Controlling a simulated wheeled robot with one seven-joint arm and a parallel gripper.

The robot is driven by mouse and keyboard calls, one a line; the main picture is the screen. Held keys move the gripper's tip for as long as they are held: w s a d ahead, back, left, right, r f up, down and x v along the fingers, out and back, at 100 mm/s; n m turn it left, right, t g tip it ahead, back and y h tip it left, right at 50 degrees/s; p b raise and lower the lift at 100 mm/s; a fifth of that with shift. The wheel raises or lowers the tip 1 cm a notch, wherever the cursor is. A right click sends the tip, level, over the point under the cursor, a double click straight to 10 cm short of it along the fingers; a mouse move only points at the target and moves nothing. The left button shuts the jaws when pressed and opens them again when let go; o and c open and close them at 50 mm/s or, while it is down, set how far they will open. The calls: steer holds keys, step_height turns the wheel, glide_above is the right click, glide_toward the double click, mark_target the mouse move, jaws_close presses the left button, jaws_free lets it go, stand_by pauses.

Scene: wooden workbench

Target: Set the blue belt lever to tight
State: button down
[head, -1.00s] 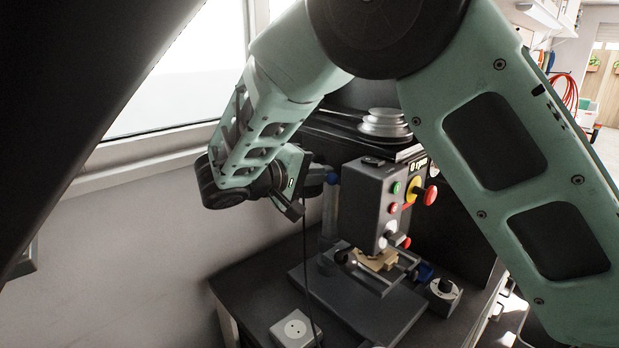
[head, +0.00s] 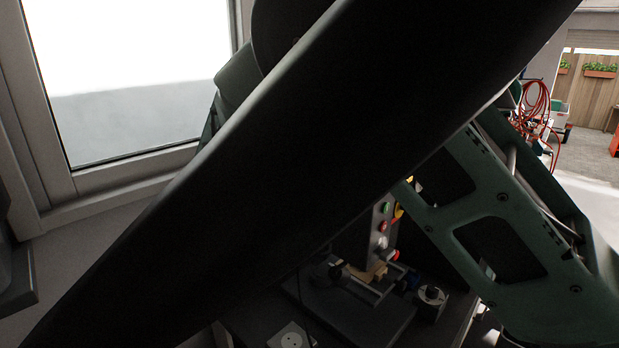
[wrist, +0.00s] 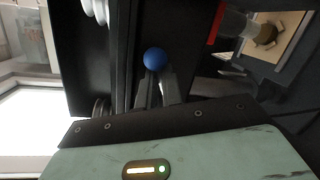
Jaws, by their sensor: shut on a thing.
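The blue belt lever (wrist: 155,59) shows in the wrist view as a round blue knob at the tips of my gripper (wrist: 156,80). The two grey fingers are closed on it just below the ball. The lever's shaft is mostly hidden by the fingers, so I cannot read its setting. In the head view my gripper and the lever are hidden behind a large dark part across the picture. The lower front of the drill press (head: 383,225) shows there, with its green and red buttons.
A wooden workpiece (head: 376,272) lies in a clamp on the press base, and shows in the wrist view (wrist: 268,35). A grey box with a round knob (head: 432,295) stands to its right, a grey socket box (head: 290,337) in front. Pale pulleys (wrist: 96,9) are at the wrist view's top left.

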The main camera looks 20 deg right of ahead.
steer(key=shift+s, duration=0.15)
steer(key=c, duration=1.6)
jaws_free()
steer(key=shift+o, duration=0.2)
steer(key=shift+a, duration=0.25)
steer(key=b+v, duration=0.6)
steer(key=v, duration=1.1)
steer(key=shift+b, duration=0.35)
steer(key=shift+r, duration=0.1)
